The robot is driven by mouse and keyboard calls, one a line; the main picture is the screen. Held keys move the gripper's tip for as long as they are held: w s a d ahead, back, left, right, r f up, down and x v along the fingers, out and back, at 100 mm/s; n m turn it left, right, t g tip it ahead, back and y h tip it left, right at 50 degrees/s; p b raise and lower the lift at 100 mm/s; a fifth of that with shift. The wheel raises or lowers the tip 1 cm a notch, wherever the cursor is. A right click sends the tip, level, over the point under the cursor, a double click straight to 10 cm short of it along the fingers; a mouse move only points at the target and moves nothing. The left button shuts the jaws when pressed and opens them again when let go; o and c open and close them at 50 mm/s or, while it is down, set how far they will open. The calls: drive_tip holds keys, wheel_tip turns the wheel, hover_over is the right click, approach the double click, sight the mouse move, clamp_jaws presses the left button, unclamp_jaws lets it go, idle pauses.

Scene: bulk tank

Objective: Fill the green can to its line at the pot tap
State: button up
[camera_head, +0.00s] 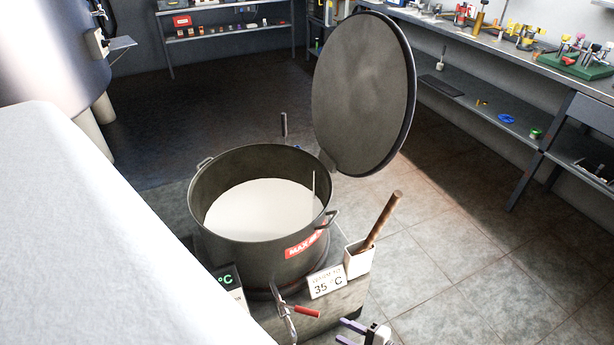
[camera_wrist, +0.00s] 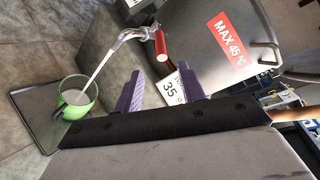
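The green can (camera_wrist: 89,104) stands on a dark plate in the wrist view, under the pot tap (camera_wrist: 133,35). A white stream runs from the spout into it, and white liquid shows inside. Its line cannot be made out. The tap has a red handle (camera_wrist: 161,47); in the head view the handle (camera_head: 306,311) sits low on the front of the grey pot (camera_head: 270,258). The pot holds white liquid. My gripper (camera_wrist: 160,72) is open, its purple fingers apart with nothing between them, near the handle. In the head view my gripper (camera_head: 345,333) shows at the bottom edge; the can is not visible there.
The pot's round lid (camera_head: 362,95) stands raised behind it. A white holder (camera_head: 358,260) with a wooden-handled tool and a 35 °C sign (camera_head: 327,283) stand beside the pot. A white surface (camera_head: 80,230) fills the left. Floor at the right is clear.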

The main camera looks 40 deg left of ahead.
drive_tip(key=p+x, duration=0.1)
drive_tip(key=x, duration=1.2)
drive_tip(key=shift+a, duration=0.2)
clamp_jaws()
